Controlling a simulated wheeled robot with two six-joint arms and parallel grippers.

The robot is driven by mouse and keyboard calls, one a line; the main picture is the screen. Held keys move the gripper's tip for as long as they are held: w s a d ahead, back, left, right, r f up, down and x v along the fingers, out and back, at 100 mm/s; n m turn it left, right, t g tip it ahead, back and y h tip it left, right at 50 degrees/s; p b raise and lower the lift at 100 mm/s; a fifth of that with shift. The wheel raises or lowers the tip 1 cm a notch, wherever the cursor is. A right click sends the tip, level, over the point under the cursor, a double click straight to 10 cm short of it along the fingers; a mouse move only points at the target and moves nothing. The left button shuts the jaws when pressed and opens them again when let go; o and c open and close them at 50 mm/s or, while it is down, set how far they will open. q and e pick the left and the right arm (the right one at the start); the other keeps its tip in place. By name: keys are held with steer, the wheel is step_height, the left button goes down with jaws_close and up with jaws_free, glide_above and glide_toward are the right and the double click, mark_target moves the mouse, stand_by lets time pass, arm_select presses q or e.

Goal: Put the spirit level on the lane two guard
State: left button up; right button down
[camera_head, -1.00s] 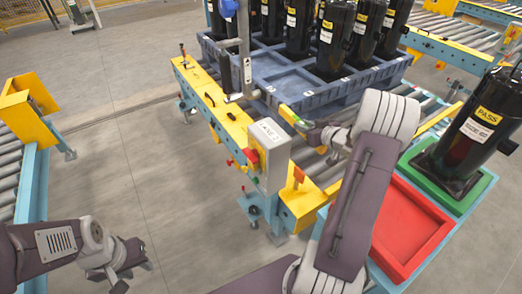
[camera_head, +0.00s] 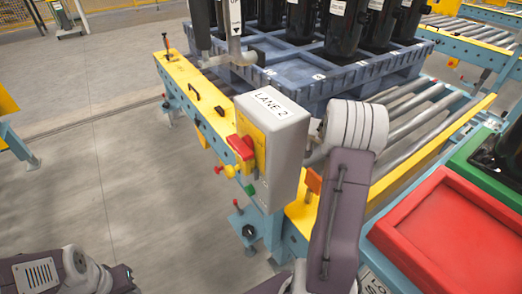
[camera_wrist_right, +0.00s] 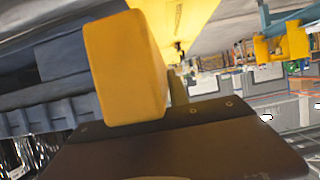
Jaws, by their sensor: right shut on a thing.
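The lane two guard (camera_head: 182,76) is the long yellow rail at the near side of the conveyor, left of the grey LANE 2 box (camera_head: 272,138). In the head view my right arm reaches in behind that box, which hides the right gripper and what it holds. In the right wrist view a yellow block (camera_wrist_right: 124,68), which I take to be the spirit level, stands against the dark body of my right gripper; that gripper is shut on it. Another yellow surface shows behind it. My left gripper (camera_head: 122,278) is low at the left, above the floor, its fingers unclear.
A blue-grey pallet (camera_head: 345,78) with black compressors lies beyond the guard. A grey upright post with a bracket (camera_head: 232,57) stands by the pallet. A red tray (camera_head: 445,225) and a green tray (camera_head: 490,170) are at right. Small dark handles sit on the guard.

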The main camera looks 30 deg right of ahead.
step_height(320, 180, down, 10)
steer(key=b, duration=0.7)
steer(key=shift+f, duration=0.1)
steer(key=shift+r, duration=0.25)
steer(key=c, duration=1.3)
jaws_free()
steer(key=shift+f, duration=0.15)
steer(key=shift+o, duration=0.2)
steer(key=shift+s+r+p, duration=0.2)
steer(key=shift+r+p, duration=0.15)
steer(key=shift+p, duration=0.05)
steer(key=p+v, duration=0.3)
steer(key=v, duration=0.3)
steer(key=shift+s+r+p, duration=0.1)
steer(key=shift+r+p, duration=0.1)
steer(key=shift+p, duration=0.1)
steer(key=shift+s+f, duration=0.1)
steer(key=shift+s, duration=0.3)
